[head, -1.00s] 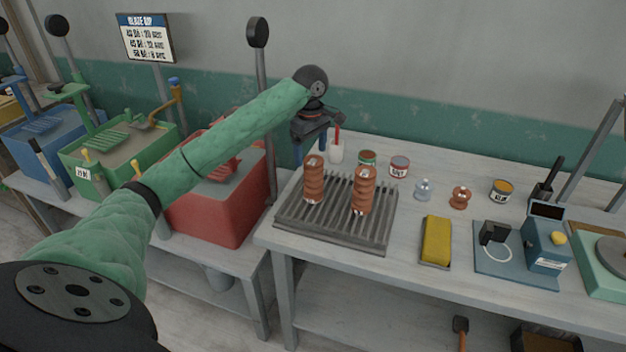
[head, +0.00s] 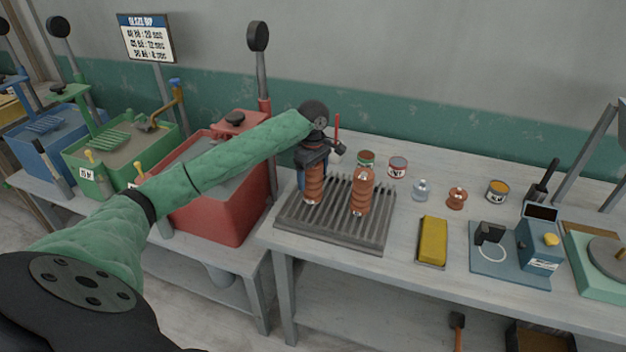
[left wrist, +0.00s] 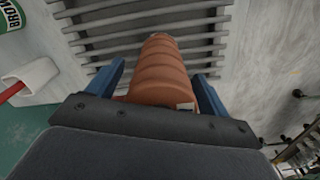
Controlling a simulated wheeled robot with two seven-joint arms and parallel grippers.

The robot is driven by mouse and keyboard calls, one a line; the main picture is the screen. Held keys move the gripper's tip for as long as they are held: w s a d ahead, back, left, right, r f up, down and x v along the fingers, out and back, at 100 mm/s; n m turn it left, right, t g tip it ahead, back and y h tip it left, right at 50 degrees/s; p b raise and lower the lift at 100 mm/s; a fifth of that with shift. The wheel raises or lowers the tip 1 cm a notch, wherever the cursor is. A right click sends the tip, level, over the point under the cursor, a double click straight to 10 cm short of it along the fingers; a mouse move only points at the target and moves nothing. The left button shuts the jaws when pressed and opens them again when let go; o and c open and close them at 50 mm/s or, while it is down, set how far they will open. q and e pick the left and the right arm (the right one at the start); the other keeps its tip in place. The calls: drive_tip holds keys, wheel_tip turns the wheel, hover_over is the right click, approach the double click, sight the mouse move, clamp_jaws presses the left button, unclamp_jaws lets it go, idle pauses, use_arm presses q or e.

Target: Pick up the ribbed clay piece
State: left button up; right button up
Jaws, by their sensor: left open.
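Two reddish-brown ribbed clay pieces stand upright on a grey slatted rack (head: 335,236). The left clay piece (head: 314,188) is under my left gripper (head: 312,174), which points down over its top. The right clay piece (head: 361,194) stands a little apart on the same rack. In the left wrist view the open blue fingers (left wrist: 160,72) lie on either side of a ribbed clay piece (left wrist: 158,70), with a small pale label near its top end. A narrow gap shows beside it; contact is not clear. My right gripper is not in view.
To the right are a clear bottle (head: 422,189), a small orange-brown item (head: 457,198), a yellow sponge (head: 433,240) and a blue device (head: 541,245). A red tank (head: 225,212) stands close left of the table.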

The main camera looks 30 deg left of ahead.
use_arm(q)
drive_tip(key=shift+c, duration=0.2)
drive_tip(key=c, duration=1.4)
drive_tip(key=shift+r, duration=0.1)
drive_tip(key=shift+c, duration=0.2)
